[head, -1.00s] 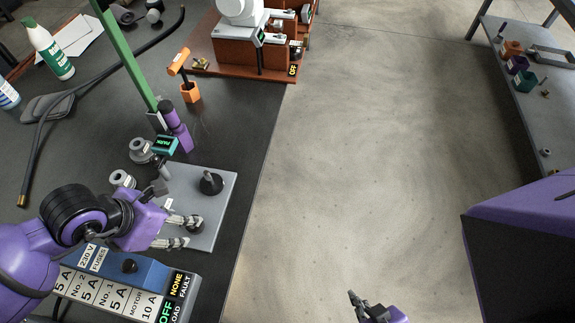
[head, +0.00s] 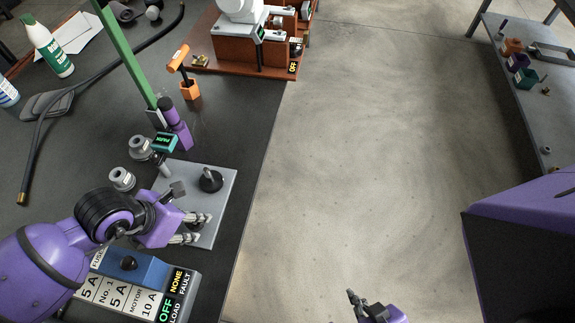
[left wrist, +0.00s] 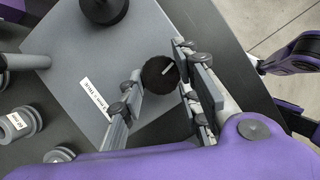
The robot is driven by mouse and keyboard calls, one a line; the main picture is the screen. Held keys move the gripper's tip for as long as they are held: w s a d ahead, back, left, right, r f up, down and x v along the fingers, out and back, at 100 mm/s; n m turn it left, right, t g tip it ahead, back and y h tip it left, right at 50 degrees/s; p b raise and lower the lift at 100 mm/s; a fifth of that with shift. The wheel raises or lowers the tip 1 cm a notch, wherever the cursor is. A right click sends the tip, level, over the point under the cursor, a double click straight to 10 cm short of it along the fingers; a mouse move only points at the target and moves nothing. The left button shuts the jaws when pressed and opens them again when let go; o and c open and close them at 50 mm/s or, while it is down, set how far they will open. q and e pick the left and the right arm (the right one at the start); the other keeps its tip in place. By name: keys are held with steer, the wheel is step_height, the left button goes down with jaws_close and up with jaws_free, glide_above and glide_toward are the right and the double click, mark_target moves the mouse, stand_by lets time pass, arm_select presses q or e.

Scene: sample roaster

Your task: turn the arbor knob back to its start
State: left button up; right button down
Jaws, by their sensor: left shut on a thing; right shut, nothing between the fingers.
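My left gripper (left wrist: 158,68) is shut on this knob, one finger on each side. In the head view, the left gripper (head: 204,227) is low over the near part of the plate (head: 222,212), and its fingers mostly hide the knob. My right gripper (head: 357,303) is shut and empty at the bottom of the head view, over the floor.
A second black knob with a post (head: 211,180) stands further back on the plate. Grey flanged parts (head: 122,179) and a small green-lit display (head: 165,143) are left of it. A fuse box (head: 150,285) stands in front. Floor to the right is clear.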

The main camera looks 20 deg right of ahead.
arm_select(q)
steer(key=shift+w+a+f+m+b, duration=0.1)
steer(key=shift+w+a+m+b, duration=0.15)
steer(key=shift+m+b, duration=0.3)
steer(key=shift+m+g, duration=0.3)
steer(key=shift+m, duration=0.05)
arm_select(e)
steer(key=shift+a+f, duration=0.1)
steer(key=shift+f, duration=0.3)
arm_select(q)
steer(key=shift+w, duration=0.1)
arm_select(e)
steer(key=shift+w, duration=0.1)
arm_select(q)
steer(key=o, duration=1.1)
steer(key=shift+c, duration=0.2)
steer(key=shift+r, duration=0.25)
steer(key=v, duration=1.1)
steer(key=shift+a+r, duration=0.25)
steer(key=shift+r, duration=0.05)
arm_select(e)
steer(key=w, duration=0.2)
steer(key=shift+w+a+r, duration=0.15)
steer(key=shift+w+a, duration=0.15)
steer(key=shift+w, duration=0.1)
steer(key=shift+s, duration=0.15)
